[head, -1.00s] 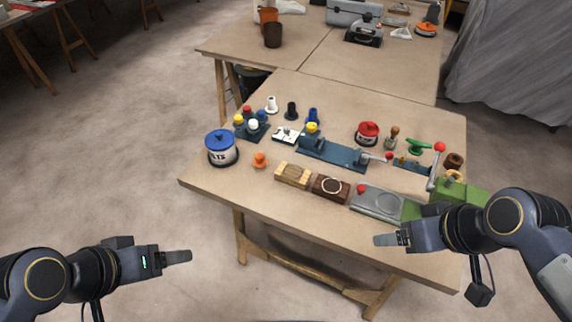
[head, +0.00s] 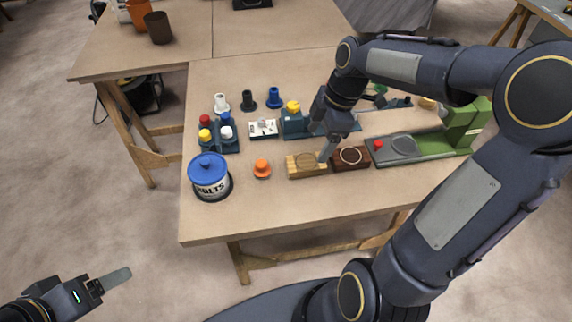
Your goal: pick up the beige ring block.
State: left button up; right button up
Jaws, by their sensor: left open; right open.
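The beige ring block (head: 303,172), a light wooden block with a round ring mark on its top, lies on the wooden table near the middle. My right gripper (head: 325,154) reaches down from above to the right end of this block, in front of its edge near the dark brown ring block. Its fingers overlap in the view, and I cannot tell whether they touch the block. It is open and holds nothing that I can see. My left gripper (head: 116,279) is open and empty over the floor at the lower left, away from the table.
The dark brown ring block (head: 352,160) sits close to the right. An orange knob (head: 262,168) and the bolts tin (head: 210,180) stand to the left. A green machine (head: 462,128) is at the right. Several coloured pegs stand behind. The table's front strip is clear.

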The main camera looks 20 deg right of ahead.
aim_at(307, 161)
jog(key=shift+w+a+f, duration=0.1)
jog(key=shift+a+f, duration=0.05)
jog(key=shift+f, duration=0.25)
jog(key=b+x, duration=0.1)
jog(key=x, duration=0.6)
jog(key=shift+a, duration=0.15)
jog(key=c, duration=1.1)
jog(key=shift+r, duration=0.15)
